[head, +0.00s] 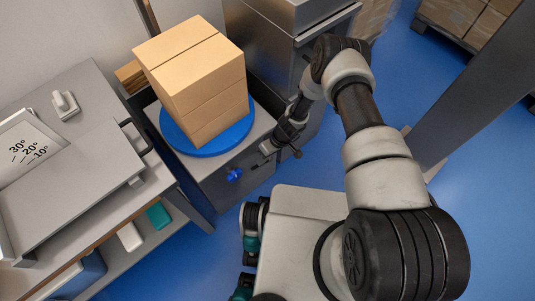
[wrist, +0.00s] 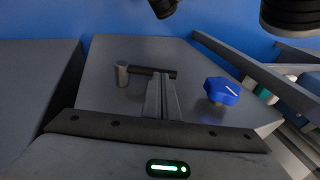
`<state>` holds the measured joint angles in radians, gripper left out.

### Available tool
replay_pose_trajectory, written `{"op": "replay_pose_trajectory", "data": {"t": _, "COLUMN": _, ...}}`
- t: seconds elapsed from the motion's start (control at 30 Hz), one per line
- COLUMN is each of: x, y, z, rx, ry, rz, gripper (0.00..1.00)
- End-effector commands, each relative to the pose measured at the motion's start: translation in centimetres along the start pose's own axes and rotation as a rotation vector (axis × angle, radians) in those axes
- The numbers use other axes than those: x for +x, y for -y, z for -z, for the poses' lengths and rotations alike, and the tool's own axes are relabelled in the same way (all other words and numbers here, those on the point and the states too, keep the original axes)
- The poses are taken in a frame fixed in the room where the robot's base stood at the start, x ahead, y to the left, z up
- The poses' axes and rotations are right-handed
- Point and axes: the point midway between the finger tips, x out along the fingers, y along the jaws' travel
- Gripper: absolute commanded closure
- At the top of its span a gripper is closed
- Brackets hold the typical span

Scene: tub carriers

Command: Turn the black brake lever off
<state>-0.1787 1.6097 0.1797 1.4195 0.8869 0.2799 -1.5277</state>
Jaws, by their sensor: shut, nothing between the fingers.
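The black brake lever (wrist: 143,70) lies across the grey front panel in the wrist view, with a grey round hub (wrist: 122,76) at its left end. It is small and partly hidden by my gripper in the head view. My gripper (wrist: 163,76) is shut and empty, its fingertips at the right part of the lever's bar. Whether they touch the bar, I cannot tell. In the head view my gripper (head: 264,150) is at the front of the grey cabinet (head: 215,187).
A blue knob (wrist: 221,91) with a white mark is on the same panel, right of the lever; it also shows in the head view (head: 235,174). Cardboard boxes (head: 195,80) stand on a blue turntable (head: 208,147) above. A grey bench (head: 75,185) stands at left, a dark post (head: 470,85) at right.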

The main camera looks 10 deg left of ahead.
Motion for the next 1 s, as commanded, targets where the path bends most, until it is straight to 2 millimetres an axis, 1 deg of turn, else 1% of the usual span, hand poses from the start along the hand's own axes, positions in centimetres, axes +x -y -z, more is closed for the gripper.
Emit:
{"op": "replay_pose_trajectory", "data": {"t": 0.03, "x": 0.7, "y": -0.1, "z": 0.0, "rx": 0.000, "ry": 0.000, "rz": -0.001, "gripper": 1.00}}
{"op": "replay_pose_trajectory", "data": {"t": 0.17, "x": 1.4, "y": 0.0, "z": 0.0, "rx": -0.001, "ry": 0.001, "rz": 0.000, "gripper": 1.00}}
{"op": "replay_pose_trajectory", "data": {"t": 0.57, "x": 1.6, "y": 0.0, "z": -0.1, "rx": 0.001, "ry": 0.000, "rz": 0.000, "gripper": 1.00}}
{"op": "replay_pose_trajectory", "data": {"t": 0.8, "x": 4.1, "y": 0.6, "z": -0.5, "rx": 0.003, "ry": -0.002, "rz": 0.002, "gripper": 1.00}}
{"op": "replay_pose_trajectory", "data": {"t": 0.9, "x": 4.5, "y": 0.9, "z": -0.6, "rx": 0.001, "ry": -0.001, "rz": 0.001, "gripper": 1.00}}
{"op": "replay_pose_trajectory", "data": {"t": 1.0, "x": 4.5, "y": 1.1, "z": -0.6, "rx": 0.000, "ry": -0.001, "rz": 0.001, "gripper": 1.00}}
